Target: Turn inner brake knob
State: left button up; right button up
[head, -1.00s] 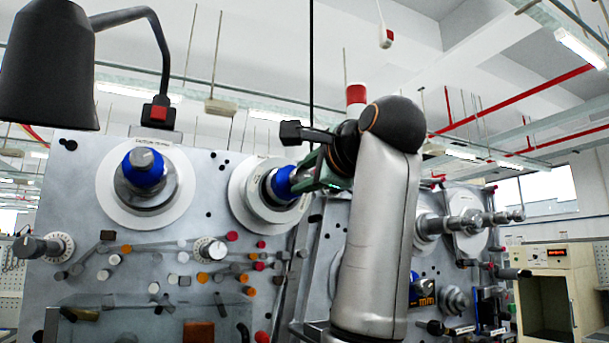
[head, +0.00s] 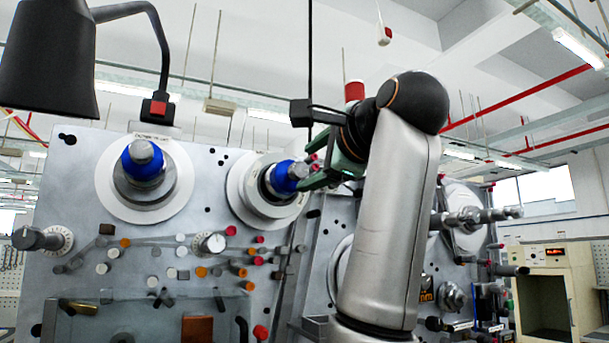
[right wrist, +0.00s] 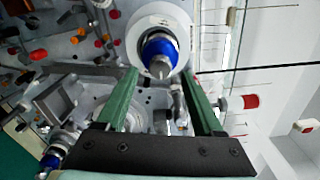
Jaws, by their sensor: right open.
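My right gripper (head: 308,178) is open and points left, beside the right spindle with the blue hub (head: 284,178). In the right wrist view my green fingers (right wrist: 158,75) are apart with nothing held, and the blue hub (right wrist: 160,48) shows beyond their tips. A dial knob (head: 211,243) with a white scale ring sits on the panel below and between the two blue-hubbed spindles. Another dial knob (head: 30,238) sits at the panel's left edge. I cannot tell for sure which one is the inner brake knob. My left gripper is out of view.
The left blue-hubbed spindle (head: 143,160) stands out from the grey panel (head: 75,185). Several small rollers and coloured pegs (head: 245,273) stick out below. A black lamp (head: 48,60) hangs at upper left. A second machine panel (head: 320,235) stands behind my right arm.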

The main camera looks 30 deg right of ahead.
jog(key=s+b, duration=0.2)
jog(key=s, duration=0.7)
jog(key=shift+s+a, duration=0.15)
jog(key=shift+a, duration=0.15)
